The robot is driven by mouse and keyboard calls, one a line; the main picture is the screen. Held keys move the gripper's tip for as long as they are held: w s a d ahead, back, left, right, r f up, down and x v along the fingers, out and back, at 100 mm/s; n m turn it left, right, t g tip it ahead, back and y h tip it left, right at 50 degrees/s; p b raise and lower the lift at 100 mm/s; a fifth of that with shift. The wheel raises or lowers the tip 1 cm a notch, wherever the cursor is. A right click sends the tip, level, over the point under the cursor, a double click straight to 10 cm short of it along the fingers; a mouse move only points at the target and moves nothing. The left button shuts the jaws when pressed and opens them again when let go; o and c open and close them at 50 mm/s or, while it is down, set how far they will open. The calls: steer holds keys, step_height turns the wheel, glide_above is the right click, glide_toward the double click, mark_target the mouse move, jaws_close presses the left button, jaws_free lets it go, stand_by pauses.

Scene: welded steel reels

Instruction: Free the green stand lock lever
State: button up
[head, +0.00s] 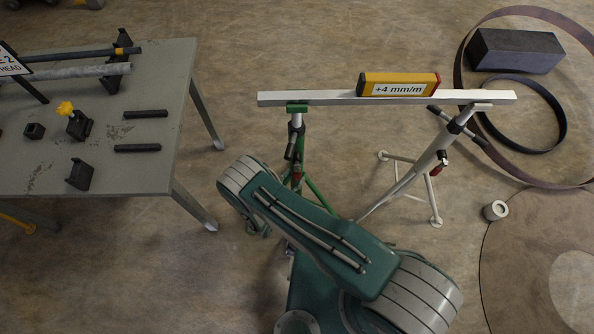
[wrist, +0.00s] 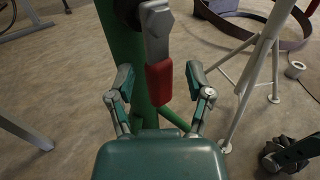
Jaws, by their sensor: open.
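The green stand (head: 309,187) holds up the left end of a pale beam (head: 330,98). Its green post (wrist: 120,40) fills the upper middle of the wrist view. The lock lever (wrist: 157,35) is grey metal with a red grip (wrist: 159,82), hanging down along the post's right side. My gripper (wrist: 159,78) is open, one finger on each side of the red grip in the picture. Neither finger visibly touches it, and I cannot tell the depth between them. In the head view my arm hides the stand's lower part, and I cannot make out my gripper.
A yellow level (head: 398,85) on the beam reads +4 mm/m. A white stand (head: 411,176) carries the beam's right end, its legs close to my gripper's right. A grey table (head: 110,178) with tools is at left. Steel rings (head: 458,70) lie at right.

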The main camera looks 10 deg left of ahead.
steer(key=shift+x, duration=1)
steer(key=shift+w, duration=0.15)
steer(key=shift+a+f, duration=0.1)
steer(key=shift+a, duration=0.05)
steer(key=shift+c, duration=0.4)
jaws_close()
